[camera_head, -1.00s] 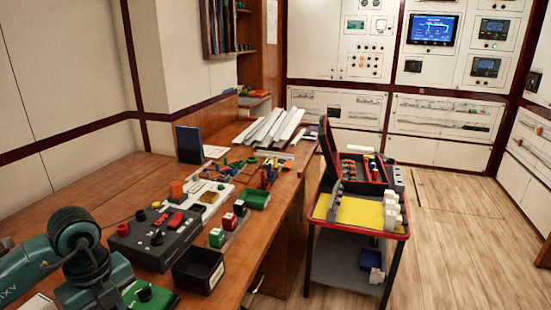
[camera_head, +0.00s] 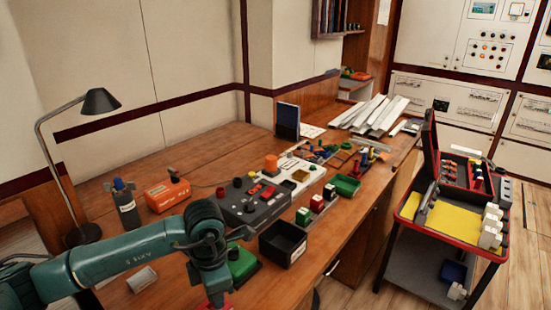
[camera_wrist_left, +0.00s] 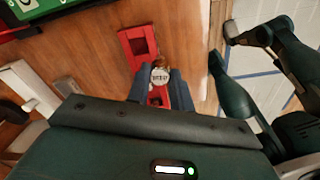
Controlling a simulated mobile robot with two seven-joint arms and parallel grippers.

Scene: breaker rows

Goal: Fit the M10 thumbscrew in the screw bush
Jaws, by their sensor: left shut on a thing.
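My left gripper (camera_wrist_left: 160,84) is shut on a small part with a round whitish, marked head (camera_wrist_left: 159,75), which looks like the M10 thumbscrew. A brassy bit shows just beyond the head; I cannot tell whether it belongs to the screw or to a bush. A red block (camera_wrist_left: 139,44) with a square opening lies on the wooden bench just beyond the fingers, and more red shows between them. In the head view a red piece (camera_head: 214,303) shows at the bottom edge, below my left wrist; the arm hides the fingertips there. My right gripper is not in view.
A green-topped piece (camera_head: 242,262) and a black open bin (camera_head: 283,243) stand close right of my left wrist. A grey control box (camera_head: 252,202), orange device (camera_head: 167,193), bottle (camera_head: 126,204) and lamp (camera_head: 98,102) stand behind. A tool cart (camera_head: 447,222) is at right.

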